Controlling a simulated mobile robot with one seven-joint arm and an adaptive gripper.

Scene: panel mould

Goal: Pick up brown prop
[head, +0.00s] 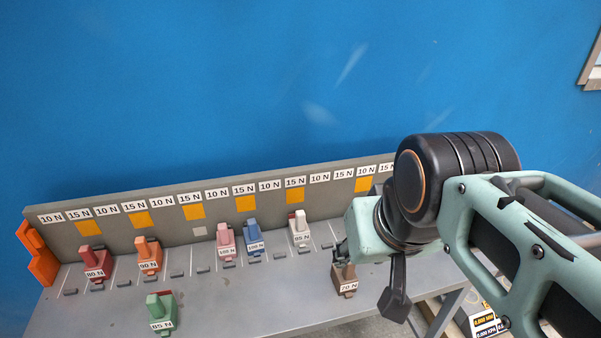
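The brown prop (345,279), labelled 70 N, stands on the grey table near its front right edge. My gripper (340,254) is at the top of the brown prop, coming from the right. Only a small dark part of its fingers shows, beside or against the prop's upper part. My wrist hides the rest, so I cannot tell whether the fingers are open or shut on the prop.
On the grey table (235,300) stand a red prop (96,268), an orange prop (148,258), a pink prop (226,242), a blue prop (253,241), a white prop (300,230) and a green prop (161,312). A grey back panel (120,223) carries force labels. Orange brackets (40,255) stand at the left end.

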